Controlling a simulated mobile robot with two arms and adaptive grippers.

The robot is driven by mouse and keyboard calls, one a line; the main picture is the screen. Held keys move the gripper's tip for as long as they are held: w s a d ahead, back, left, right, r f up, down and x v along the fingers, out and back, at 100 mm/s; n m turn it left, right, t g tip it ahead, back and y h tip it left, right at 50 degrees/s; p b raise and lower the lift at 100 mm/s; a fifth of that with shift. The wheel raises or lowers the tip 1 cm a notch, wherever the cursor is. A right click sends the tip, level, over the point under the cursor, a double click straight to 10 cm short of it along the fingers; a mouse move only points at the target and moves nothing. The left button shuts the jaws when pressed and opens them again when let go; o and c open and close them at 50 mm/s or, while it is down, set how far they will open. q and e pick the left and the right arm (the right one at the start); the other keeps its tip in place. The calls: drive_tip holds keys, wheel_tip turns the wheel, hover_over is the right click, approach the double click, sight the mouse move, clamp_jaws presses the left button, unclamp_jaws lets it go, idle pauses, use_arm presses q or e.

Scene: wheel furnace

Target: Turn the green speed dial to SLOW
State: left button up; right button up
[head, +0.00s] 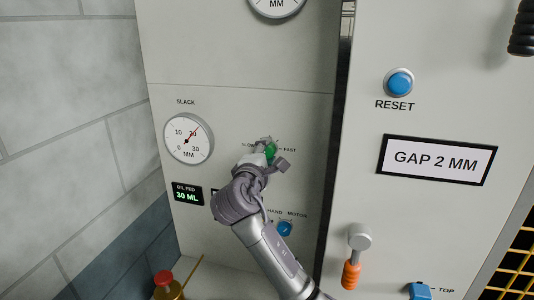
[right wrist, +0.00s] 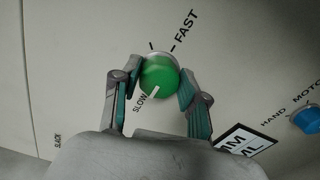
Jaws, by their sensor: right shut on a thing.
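The green speed dial (head: 271,149) is on the pale machine panel, between the printed words SLOW and FAST. In the right wrist view the dial (right wrist: 159,76) has a white pointer mark, which points toward the word SLOW (right wrist: 140,103). The word FAST (right wrist: 186,27) is on the opposite side, by a tick line. My right gripper (head: 268,153) is shut on the dial, with one finger on each side of it. The right wrist view shows both fingers (right wrist: 160,74) against its rim. My left gripper is in neither view.
On the right panel are a blue RESET button (head: 399,82), a gap sign (head: 436,160) and an orange-handled lever (head: 352,272).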

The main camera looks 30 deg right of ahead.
drive_tip(key=shift+f, duration=0.1)
drive_tip(key=o, duration=1.1)
drive_tip(key=v, duration=1.2)
